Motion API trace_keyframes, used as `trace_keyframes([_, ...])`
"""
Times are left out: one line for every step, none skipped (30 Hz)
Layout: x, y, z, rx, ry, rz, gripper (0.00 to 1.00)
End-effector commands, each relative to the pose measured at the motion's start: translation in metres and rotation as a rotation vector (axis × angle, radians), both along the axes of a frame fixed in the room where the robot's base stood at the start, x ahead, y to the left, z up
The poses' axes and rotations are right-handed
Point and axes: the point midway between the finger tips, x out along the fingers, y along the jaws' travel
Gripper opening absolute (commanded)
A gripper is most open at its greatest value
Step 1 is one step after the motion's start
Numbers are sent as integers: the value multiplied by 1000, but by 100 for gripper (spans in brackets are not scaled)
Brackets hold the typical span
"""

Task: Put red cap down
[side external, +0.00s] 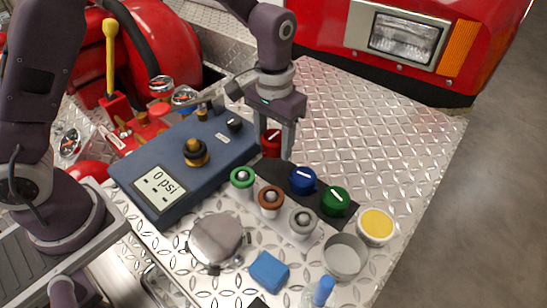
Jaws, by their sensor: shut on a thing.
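The red cap (271,142) is between the fingers of my gripper (274,146). My gripper is shut on it and points down, just behind the dark mat (268,178) and beside the blue pump box (215,148). I cannot tell whether the cap touches the surface below.
The pump box has a "0 psi" display (160,190) and a black-and-gold knob (195,152). A silver round container (216,240), a blue block (269,272), a grey cup (345,256) and a yellow-topped tin (376,226) stand in front. The diamond-plate surface (385,130) is clear at the right.

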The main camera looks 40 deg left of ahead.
Motion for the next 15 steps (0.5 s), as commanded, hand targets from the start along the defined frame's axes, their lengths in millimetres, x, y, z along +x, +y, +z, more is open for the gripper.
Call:
trace_keyframes([0, 0, -7, 0, 2, 1, 2])
trace_keyframes([0, 0, -12, 0, 2, 1, 2])
trace_keyframes([-1, 0, -22, 1, 4, 0, 2])
trace_keyframes([-1, 0, -28, 0, 4, -1, 2])
trace_keyframes([0, 0, -33, 0, 3, -1, 2])
trace_keyframes([0, 0, -39, 0, 2, -1, 2])
trace_keyframes([0, 0, -43, 0, 2, -1, 2])
trace_keyframes([0, 0, -45, -1, 1, 0, 2])
trace_keyframes([0, 0, -46, -1, -1, 0, 2])
trace_keyframes([0, 0, -47, -1, -1, 0, 2])
trace_keyframes([0, 0, -46, -1, -2, 0, 2])
trace_keyframes([0, 0, -46, -1, -2, 0, 2])
trace_keyframes([0, 0, -46, -1, -2, 0, 2])
trace_keyframes([0, 0, -46, -1, -2, -1, 2])
trace_keyframes([0, 0, -46, -1, -2, -1, 2])
